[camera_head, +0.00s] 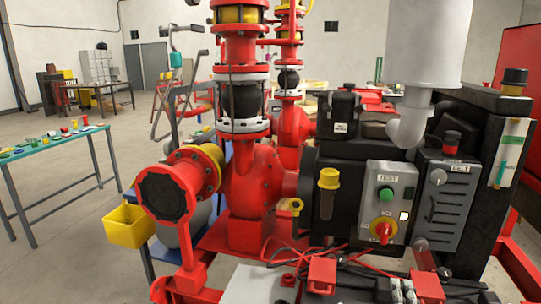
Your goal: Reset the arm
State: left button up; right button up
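Neither of my grippers and neither of my arms shows in the head view. The red pump (252,190) stands upright in the middle, with a round flanged end (166,196) facing me. To its right is a dark engine block with a grey control box (400,180) marked TEST, which carries a green button (385,193) and a red and yellow rotary switch (383,229).
A green table (62,158) with small parts stands at the left. A yellow bin (128,226) hangs beside the pump's flanged end. A white cylinder (430,45) rises above the engine. Open floor (80,255) lies at the lower left.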

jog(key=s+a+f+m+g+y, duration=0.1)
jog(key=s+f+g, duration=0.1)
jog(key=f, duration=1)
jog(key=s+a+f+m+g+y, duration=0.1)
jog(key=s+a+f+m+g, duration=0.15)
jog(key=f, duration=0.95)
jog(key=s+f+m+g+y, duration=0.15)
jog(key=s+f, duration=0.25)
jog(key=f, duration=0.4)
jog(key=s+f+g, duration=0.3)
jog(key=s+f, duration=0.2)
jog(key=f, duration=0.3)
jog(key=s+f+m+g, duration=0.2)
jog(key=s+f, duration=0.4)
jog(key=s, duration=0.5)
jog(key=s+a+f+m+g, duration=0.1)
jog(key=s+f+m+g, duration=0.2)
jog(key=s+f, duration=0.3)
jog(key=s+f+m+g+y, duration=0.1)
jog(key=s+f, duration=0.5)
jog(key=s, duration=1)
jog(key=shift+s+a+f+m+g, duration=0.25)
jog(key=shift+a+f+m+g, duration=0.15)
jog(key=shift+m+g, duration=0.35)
